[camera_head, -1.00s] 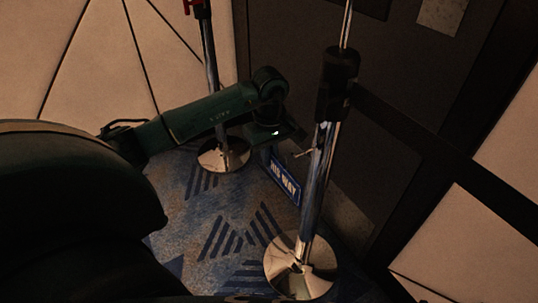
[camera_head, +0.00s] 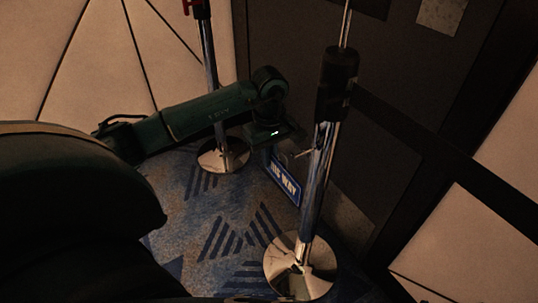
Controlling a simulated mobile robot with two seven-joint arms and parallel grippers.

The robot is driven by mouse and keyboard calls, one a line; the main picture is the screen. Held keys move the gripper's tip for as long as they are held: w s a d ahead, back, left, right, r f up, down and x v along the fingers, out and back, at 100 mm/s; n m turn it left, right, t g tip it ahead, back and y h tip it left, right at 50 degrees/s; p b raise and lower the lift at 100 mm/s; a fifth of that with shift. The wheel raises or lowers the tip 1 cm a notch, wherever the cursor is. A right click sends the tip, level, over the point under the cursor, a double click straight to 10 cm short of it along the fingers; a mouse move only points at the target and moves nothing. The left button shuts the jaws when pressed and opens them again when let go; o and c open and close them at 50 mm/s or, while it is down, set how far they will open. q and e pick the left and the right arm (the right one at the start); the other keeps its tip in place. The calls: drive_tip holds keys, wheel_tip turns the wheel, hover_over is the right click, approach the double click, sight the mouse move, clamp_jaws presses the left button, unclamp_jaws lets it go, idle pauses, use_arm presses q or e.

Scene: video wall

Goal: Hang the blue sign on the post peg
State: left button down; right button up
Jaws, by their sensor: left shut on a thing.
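The blue sign (camera_head: 285,183) with white lettering hangs tilted below my left gripper (camera_head: 268,147), just left of the near chrome post (camera_head: 318,185). My left gripper is shut on the sign, and its fingertips are dark and hard to make out. A small peg (camera_head: 303,154) sticks out to the left from the near post, close to the sign's upper edge. The sign is apart from the peg as far as I can see. My right gripper is not in view.
The near post stands on a round chrome base (camera_head: 299,266) and carries a black collar (camera_head: 338,85). A second post (camera_head: 209,62) with its own base stands behind my left arm. Dark panels rise at the back right. Patterned blue carpet (camera_head: 215,215) lies open between the posts.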

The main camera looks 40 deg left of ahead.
use_arm(q)
drive_tip(key=shift+w, duration=0.15)
drive_tip(key=shift+w+d+b, duration=0.2)
drive_tip(key=shift+w+d, duration=0.1)
drive_tip(key=shift+w, duration=0.35)
drive_tip(key=shift+w+d+b, duration=0.2)
drive_tip(key=shift+w+d, duration=0.1)
drive_tip(key=shift+w, duration=0.35)
drive_tip(key=shift+w+f, duration=0.1)
drive_tip(key=shift+w+d+f+b, duration=0.2)
drive_tip(key=shift+w+f+b, duration=0.15)
drive_tip(key=shift+f+b, duration=0.15)
drive_tip(key=shift+r, duration=0.1)
drive_tip(key=shift+w+f+b, duration=0.1)
drive_tip(key=shift+f+b, duration=0.2)
drive_tip(key=shift+f, duration=0.05)
idle(0.6)
drive_tip(key=c, duration=1.5)
unclamp_jaws()
